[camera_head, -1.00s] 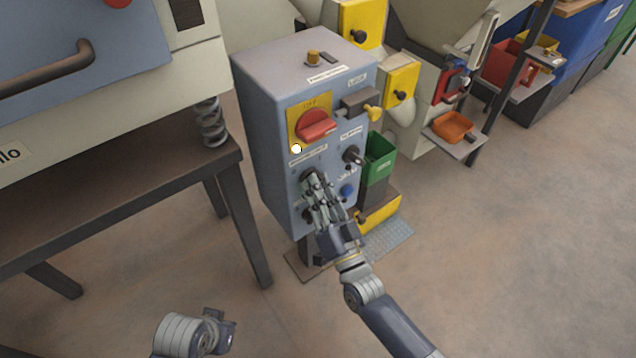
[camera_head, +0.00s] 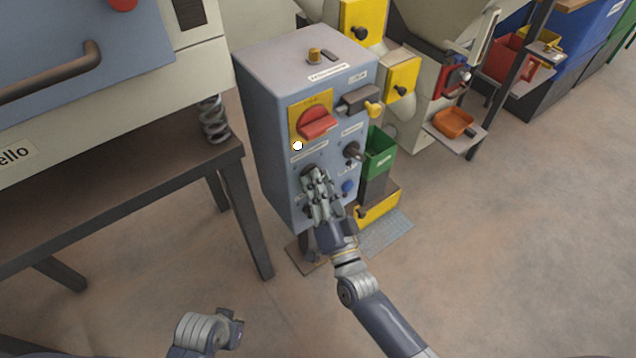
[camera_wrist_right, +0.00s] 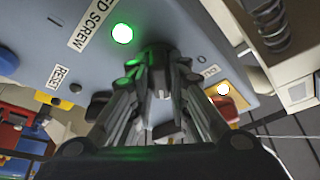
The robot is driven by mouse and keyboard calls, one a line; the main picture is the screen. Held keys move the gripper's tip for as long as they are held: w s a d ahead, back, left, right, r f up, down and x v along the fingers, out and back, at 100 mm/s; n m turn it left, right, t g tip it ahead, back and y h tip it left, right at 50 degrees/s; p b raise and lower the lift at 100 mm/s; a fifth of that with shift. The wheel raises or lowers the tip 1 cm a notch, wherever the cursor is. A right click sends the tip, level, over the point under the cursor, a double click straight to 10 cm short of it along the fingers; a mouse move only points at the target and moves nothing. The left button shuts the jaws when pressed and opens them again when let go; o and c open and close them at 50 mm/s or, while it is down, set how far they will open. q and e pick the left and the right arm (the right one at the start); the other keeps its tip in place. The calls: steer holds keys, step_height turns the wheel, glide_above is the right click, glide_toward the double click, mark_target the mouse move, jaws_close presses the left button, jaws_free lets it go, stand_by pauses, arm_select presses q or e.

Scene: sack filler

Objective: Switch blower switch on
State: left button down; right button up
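The grey control box (camera_head: 262,130) carries a red rotary switch (camera_head: 316,122) on a yellow plate, a dark knob (camera_head: 352,151) at its right and a blue button (camera_head: 348,187) low down. Its labels are too small to read in the head view, so I cannot tell which control is the blower switch. My right gripper (camera_head: 316,178) is at the lower left control, its fingers covering most of it. In the right wrist view, the fingers (camera_wrist_right: 165,75) stand around something dark; a firm grip is unclear. My left gripper (camera_head: 230,322) is low, away from the box.
In the right wrist view, a green lamp (camera_wrist_right: 122,34) glows beside a label ending "ED SCREW" (camera_wrist_right: 92,22). A white lamp (camera_head: 297,146) shows below the red switch. A green bin (camera_head: 379,155) stands right of the box, and a dark table (camera_head: 130,195) stands left.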

steer(key=shift+o, duration=1.3)
steer(key=shift+s, duration=0.1)
steer(key=v, duration=1.2)
stand_by(1.0)
